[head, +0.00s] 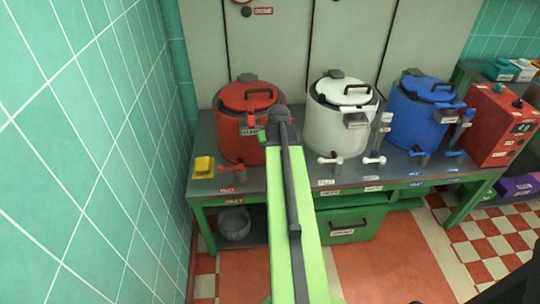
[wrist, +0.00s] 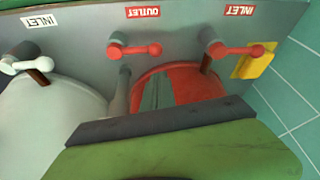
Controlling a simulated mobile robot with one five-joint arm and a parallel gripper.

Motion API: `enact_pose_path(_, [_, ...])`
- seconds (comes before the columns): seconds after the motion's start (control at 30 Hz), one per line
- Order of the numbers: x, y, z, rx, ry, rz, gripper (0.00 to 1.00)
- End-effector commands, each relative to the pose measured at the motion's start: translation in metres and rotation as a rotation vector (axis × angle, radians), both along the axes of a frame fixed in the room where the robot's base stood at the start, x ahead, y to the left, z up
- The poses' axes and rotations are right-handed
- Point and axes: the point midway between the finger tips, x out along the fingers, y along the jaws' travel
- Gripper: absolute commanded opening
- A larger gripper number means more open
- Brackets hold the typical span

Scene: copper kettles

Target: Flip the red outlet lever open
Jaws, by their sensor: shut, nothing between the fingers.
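In the wrist view, which is upside down, the red outlet lever (wrist: 135,50) lies sideways on its stub under the OUTLET label (wrist: 142,12). The red inlet lever (wrist: 236,50) is to its right. Both are at the front of the red kettle (wrist: 180,85), which also shows in the head view (head: 245,135). In the head view my raised arm hides the outlet lever. My gripper (wrist: 160,120) is shut and empty, at the bottom of the wrist view and apart from the lever in the picture. Its fingertips are not clearly visible.
A white kettle (head: 340,128) and a blue kettle (head: 418,120) stand to the right on the same bench (head: 300,192). A yellow block (head: 203,167) lies left of the red kettle. A tiled wall (head: 80,150) closes the left side.

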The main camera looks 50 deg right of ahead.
Motion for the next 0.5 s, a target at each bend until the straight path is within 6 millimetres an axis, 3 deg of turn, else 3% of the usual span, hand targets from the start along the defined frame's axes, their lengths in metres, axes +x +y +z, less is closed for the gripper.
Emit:
enact_pose_path(0.03, [0.003,-0.003,-0.017,-0.001,0.0,-0.001,0.0])
enact_pose_path(0.3, [0.019,-0.013,-0.067,0.0,0.0,-0.002,0.0])
enact_pose_path(0.5, [0.023,-0.015,-0.076,0.0,0.0,-0.002,0.0])
